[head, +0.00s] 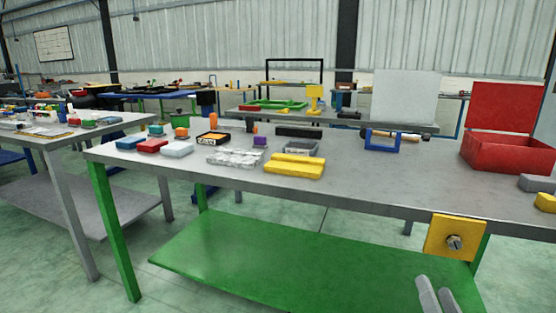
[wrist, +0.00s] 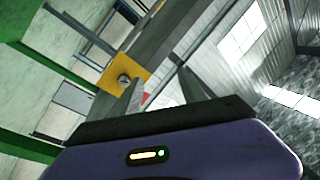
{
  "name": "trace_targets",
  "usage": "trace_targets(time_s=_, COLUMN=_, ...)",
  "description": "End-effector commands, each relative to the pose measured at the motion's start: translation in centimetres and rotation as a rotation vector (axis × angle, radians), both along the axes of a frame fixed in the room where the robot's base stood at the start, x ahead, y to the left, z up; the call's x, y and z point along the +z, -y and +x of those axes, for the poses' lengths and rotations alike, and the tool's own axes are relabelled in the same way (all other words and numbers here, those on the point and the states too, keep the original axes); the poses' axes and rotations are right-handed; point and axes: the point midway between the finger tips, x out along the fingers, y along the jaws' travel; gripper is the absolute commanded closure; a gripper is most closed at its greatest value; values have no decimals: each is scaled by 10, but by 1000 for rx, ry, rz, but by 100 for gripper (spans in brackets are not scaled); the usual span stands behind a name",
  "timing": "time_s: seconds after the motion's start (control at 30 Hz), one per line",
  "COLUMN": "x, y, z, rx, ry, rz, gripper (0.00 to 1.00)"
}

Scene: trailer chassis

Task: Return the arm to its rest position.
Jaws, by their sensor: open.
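My gripper (head: 433,284) shows at the bottom right of the head view as two pale grey fingers, set apart with nothing between them. They point up toward the workbench, below a yellow plate (head: 455,238) with a bolt (head: 453,242) at the bench's front edge. In the wrist view my gripper (wrist: 158,70) is open and empty, its two fingers reaching up from the dark gripper body. The yellow plate (wrist: 110,72) and its bolt (wrist: 123,80) show beyond the left finger, apart from it as far as I can tell. The rest of my arm is hidden in the head view.
The grey-topped workbench (head: 350,183) has green legs and a green lower shelf (head: 290,255). On it are a yellow block (head: 295,166), a blue frame (head: 382,141), a red open toolbox (head: 505,152) and several small items. Another table (head: 55,140) stands left. Green floor in front is clear.

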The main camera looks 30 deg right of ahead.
Motion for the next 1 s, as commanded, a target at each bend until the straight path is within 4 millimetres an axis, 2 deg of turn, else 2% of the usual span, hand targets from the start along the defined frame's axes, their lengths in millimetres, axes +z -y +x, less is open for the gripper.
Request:
trace_targets(time_s=0.03, x=-13, y=-26, z=-5, rx=39, ry=-64, rz=-58, gripper=51)
trace_targets(time_s=0.2, x=-41, y=-100, z=-28, rx=154, ry=-230, rz=-270, gripper=51)
trace_targets(time_s=0.43, x=-71, y=-181, z=-80, rx=327, ry=-393, rz=-452, gripper=51)
trace_targets(time_s=0.6, x=-86, y=-216, z=-117, rx=439, ry=-466, rz=-481, gripper=51)
trace_targets(time_s=0.93, x=-117, y=-254, z=-179, rx=638, ry=-602, rz=-441, gripper=51)
trace_targets(time_s=1.0, x=-96, y=-253, z=-175, rx=627, ry=-591, rz=-443, gripper=51)
